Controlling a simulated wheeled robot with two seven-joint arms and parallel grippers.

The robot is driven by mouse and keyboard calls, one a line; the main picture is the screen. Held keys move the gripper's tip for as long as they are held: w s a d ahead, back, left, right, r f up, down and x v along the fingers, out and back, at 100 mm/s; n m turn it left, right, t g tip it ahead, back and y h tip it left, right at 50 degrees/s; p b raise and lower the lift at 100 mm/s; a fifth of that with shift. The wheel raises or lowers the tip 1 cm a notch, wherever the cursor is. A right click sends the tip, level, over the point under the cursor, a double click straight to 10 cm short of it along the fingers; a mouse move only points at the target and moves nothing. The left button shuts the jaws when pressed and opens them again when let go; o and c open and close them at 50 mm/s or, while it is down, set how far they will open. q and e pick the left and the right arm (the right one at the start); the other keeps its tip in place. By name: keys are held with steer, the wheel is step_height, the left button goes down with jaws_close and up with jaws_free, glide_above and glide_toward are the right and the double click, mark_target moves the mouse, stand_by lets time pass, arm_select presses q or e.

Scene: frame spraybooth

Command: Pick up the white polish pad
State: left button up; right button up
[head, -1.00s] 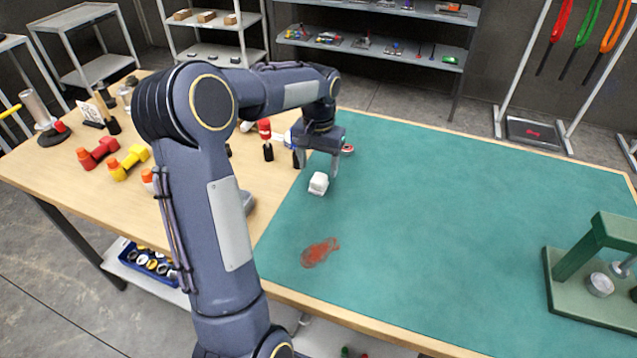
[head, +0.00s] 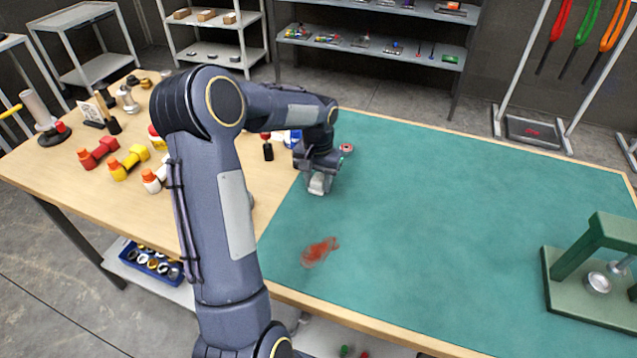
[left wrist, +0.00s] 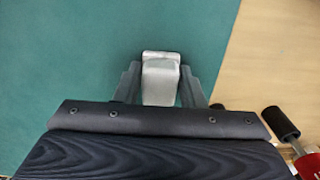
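The white polish pad (head: 318,184) is a small pale block on the green mat (head: 430,220), near the mat's left side. My left gripper (head: 318,176) is over it and points down. In the left wrist view the pad (left wrist: 161,80) fills the gap between the two dark fingers of my left gripper (left wrist: 161,84), one finger close against each side. The gripper looks shut on the pad. The fingers hide part of the pad in the head view. I cannot tell any gap between pad and mat. My right gripper is not in view.
A red smear (head: 320,252) lies on the mat in front of the pad. A green press-like stand (head: 590,262) is at the right. Red (head: 98,152) and yellow (head: 128,162) objects stand on the wooden part at left. The mat's middle is clear.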

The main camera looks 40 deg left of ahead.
arm_select(q)
steer(key=c, duration=0.4)
steer(key=shift+o, duration=0.2)
steer(key=shift+r, duration=0.1)
steer(key=shift+r, duration=0.25)
step_height(320, 180, up, 2)
steer(key=shift+w+r, duration=0.1)
steer(key=s+d+r+b, duration=0.1)
steer(key=s+d+r, duration=0.5)
steer(key=d+r, duration=0.4)
steer(key=shift+s+d+b, duration=0.4)
steer(key=shift+d, duration=0.8)
